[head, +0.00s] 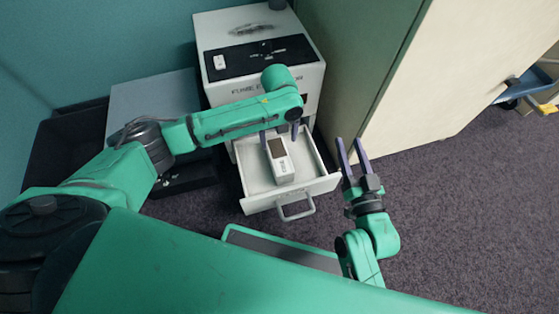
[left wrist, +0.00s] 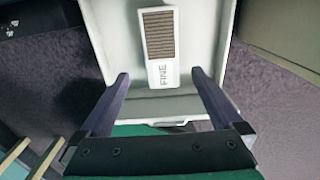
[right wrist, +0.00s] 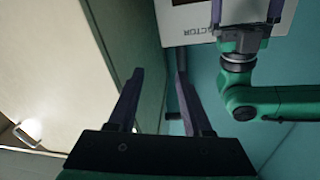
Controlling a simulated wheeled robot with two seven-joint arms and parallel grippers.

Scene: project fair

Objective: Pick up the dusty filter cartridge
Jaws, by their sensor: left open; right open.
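The filter cartridge (head: 281,165) is a white block with a brown pleated top. It lies in the open white drawer (head: 325,183) of the fume extractor. In the left wrist view the cartridge (left wrist: 161,48) reads "FINE" and lies ahead of my fingers. My left gripper (head: 279,134) is open above the drawer, near the far end of the cartridge. It also shows in the left wrist view (left wrist: 159,80), with nothing between its fingers. My right gripper (head: 351,155) is open and empty, to the right of the drawer.
The fume extractor (head: 309,84) has a black top mat with small items on it. A tall cream cabinet (head: 400,100) stands close on the right. A grey box (head: 150,98) and a black bin (head: 60,150) stand at left.

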